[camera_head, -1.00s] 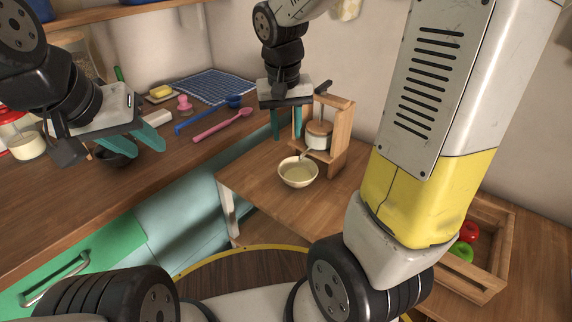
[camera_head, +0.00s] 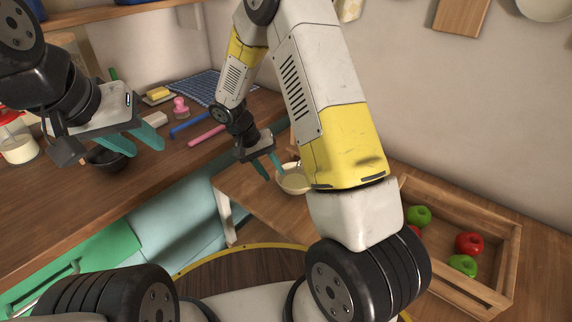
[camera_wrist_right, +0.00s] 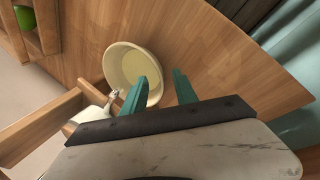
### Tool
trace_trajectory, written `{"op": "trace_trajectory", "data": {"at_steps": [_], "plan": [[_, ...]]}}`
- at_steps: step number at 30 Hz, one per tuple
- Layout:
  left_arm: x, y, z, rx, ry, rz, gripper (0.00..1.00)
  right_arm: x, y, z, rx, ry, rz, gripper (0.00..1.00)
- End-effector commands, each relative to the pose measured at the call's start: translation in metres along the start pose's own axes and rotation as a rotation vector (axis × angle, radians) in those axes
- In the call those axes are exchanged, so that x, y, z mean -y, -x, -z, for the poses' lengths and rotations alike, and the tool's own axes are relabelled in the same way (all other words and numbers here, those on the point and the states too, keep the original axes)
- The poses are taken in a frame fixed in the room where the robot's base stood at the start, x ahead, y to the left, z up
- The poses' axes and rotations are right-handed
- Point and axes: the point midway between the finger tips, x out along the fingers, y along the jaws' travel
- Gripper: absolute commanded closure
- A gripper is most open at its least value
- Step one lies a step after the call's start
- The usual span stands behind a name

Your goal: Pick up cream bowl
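The cream bowl (camera_head: 293,180) stands upright on the small wooden table, partly hidden by my right arm in the head view. In the right wrist view the cream bowl (camera_wrist_right: 126,66) shows its open top. My right gripper (camera_head: 268,170) is open, with its teal fingers apart just left of the bowl. In the right wrist view my right gripper (camera_wrist_right: 160,88) has one finger overlapping the bowl's near rim and the other outside it; I cannot tell if they touch. My left gripper (camera_head: 140,142) is open and empty over the counter at the left.
A wooden crate (camera_head: 503,262) with red and green apples stands at the right. A wooden press stand (camera_wrist_right: 40,128) is beside the bowl. A dark bowl (camera_head: 104,160), a pink utensil (camera_head: 205,137) and a blue one (camera_head: 188,126) lie on the counter.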

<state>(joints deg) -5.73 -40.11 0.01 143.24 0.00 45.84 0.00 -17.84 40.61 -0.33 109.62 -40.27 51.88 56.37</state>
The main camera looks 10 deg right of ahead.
Motion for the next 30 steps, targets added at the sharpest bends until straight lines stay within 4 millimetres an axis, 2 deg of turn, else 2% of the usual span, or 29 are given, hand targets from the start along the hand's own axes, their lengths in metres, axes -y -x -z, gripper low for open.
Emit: {"op": "trace_trajectory", "data": {"at_steps": [9, 17, 22, 30], "plan": [[0.000, 0.000, 0.000, 0.000, 0.000, 0.000, 0.64, -0.001, -0.043, -0.003, 0.003, 0.001, -0.001, 0.65], [0.000, 0.000, 0.000, 0.000, 0.000, 0.000, 0.64, -0.001, -0.048, -0.002, 0.000, 0.001, 0.001, 0.65], [0.000, 0.000, 0.000, 0.000, 0.000, 0.000, 0.64, -0.001, -0.048, -0.002, 0.000, 0.001, 0.001, 0.99], [0.000, 0.000, 0.000, 0.000, 0.000, 0.000, 0.64, -0.001, -0.048, -0.003, 0.000, 0.001, 0.001, 1.00]]}}
